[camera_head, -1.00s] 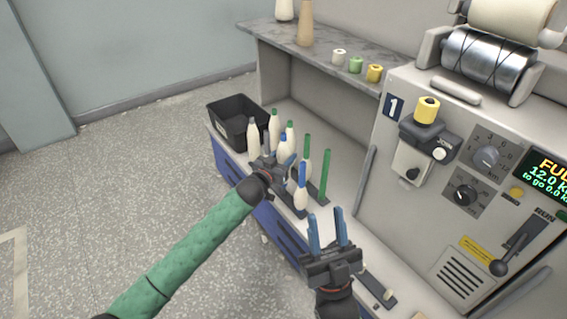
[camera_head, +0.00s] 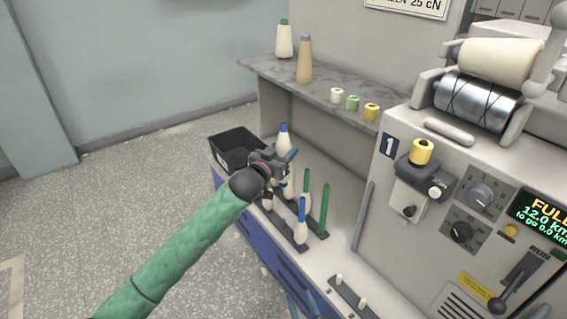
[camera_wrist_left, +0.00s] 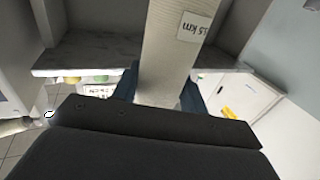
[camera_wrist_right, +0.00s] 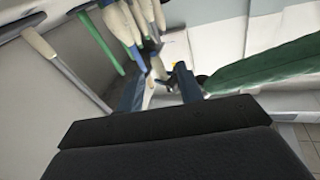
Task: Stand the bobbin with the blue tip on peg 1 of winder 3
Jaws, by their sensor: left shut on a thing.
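A pale bobbin with a blue tip (camera_head: 284,129) stands about upright in my left gripper (camera_head: 280,165), above the bobbin rack. In the left wrist view the bobbin's pale body (camera_wrist_left: 172,55), with a printed label, is between the jaws, which are shut on it. Another blue-tipped bobbin (camera_head: 301,228) stands at the near end of the rack. My right gripper (camera_wrist_right: 160,88) is open and empty in the right wrist view; only its fingertips show at the head view's bottom edge. The winder in view (camera_head: 389,146) is numbered 1; I see no winder 3.
A black bin (camera_head: 222,143) stands beyond the rack. A dark strip with two short pale pegs (camera_head: 352,297) lies before winder 1. The shelf (camera_head: 270,68) above holds two cones and small white, green and yellow spools. Green sticks (camera_head: 324,208) rise from the rack.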

